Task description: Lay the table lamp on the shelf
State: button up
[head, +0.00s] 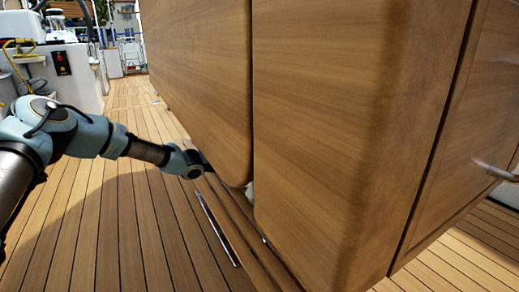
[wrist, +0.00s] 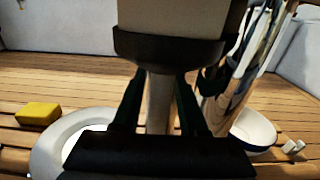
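In the wrist view, the table lamp (wrist: 180,17) stands close in front of the camera, with a pale shade, a dark rim and a pale stem. My gripper (wrist: 161,88) has a dark finger on each side of the stem, just below the rim. The fingertips appear to press on the stem. The lamp's top is cut off by the picture edge and its lower end is hidden by my gripper. In the head view, my arm reaches behind a big wooden panel that hides the gripper and lamp. I cannot pick out the shelf with certainty.
In the wrist view, a yellow block (wrist: 38,113), a white ring-shaped dish (wrist: 45,155) and a bowl (wrist: 253,131) lie around the gripper on slatted wood. In the head view, the wooden panels (head: 330,120) block the right, and the plank deck (head: 125,200) is clear at left.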

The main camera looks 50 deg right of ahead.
jog(key=shift+o, duration=0.5)
jog(key=p+v, duration=0.5)
jog(key=v, duration=0.7)
jog(key=shift+r, duration=0.1)
